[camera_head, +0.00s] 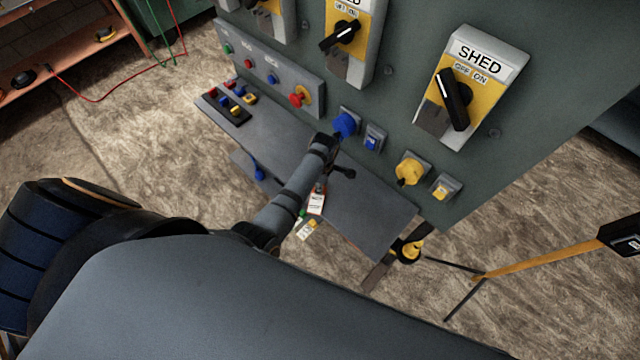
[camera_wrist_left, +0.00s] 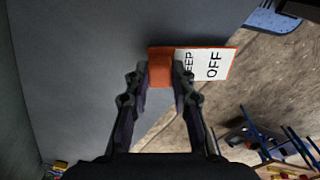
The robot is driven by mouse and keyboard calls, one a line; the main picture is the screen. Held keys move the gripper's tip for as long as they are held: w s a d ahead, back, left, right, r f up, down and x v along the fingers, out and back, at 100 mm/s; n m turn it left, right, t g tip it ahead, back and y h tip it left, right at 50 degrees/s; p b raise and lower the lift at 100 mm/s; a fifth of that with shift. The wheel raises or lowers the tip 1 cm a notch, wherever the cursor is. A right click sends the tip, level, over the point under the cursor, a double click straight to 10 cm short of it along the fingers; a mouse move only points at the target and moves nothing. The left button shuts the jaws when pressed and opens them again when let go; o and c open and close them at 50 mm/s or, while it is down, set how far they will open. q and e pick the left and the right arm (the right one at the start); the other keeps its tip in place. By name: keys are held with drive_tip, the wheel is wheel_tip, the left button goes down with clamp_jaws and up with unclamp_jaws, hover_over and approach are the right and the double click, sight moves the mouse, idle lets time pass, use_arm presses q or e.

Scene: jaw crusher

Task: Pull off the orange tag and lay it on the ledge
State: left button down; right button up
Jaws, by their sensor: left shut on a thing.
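The orange tag, with a white face reading "KEEP OFF", is between the fingers of my left gripper (camera_wrist_left: 156,74) in the left wrist view (camera_wrist_left: 210,64). In the head view the tag (camera_head: 316,204) shows small, just below my left gripper (camera_head: 332,177). The gripper is shut on the tag's plain orange end. The grey ledge (camera_head: 268,150) runs along the foot of the panel; it also shows in the left wrist view (camera_wrist_left: 75,75). The tag overlaps the ledge's edge in that view; I cannot tell whether they touch. My right gripper is not in view.
Behind the ledge stands a green-grey panel with switches, including a "SHED" switch (camera_head: 456,95), a blue knob (camera_head: 345,124) and a yellow knob (camera_head: 409,171). A dark block with coloured buttons (camera_head: 226,107) sits at the ledge's left end. The ledge's right part (camera_head: 375,213) is bare.

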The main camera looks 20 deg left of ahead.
use_arm(q)
drive_tip(key=shift+f+b, duration=0.3)
drive_tip(key=shift+f, duration=0.2)
drive_tip(key=c, duration=1.1)
unclamp_jaws()
drive_tip(key=shift+o, duration=0.2)
wheel_tip(320, 180, up, 12)
drive_tip(key=shift+d, duration=0.3)
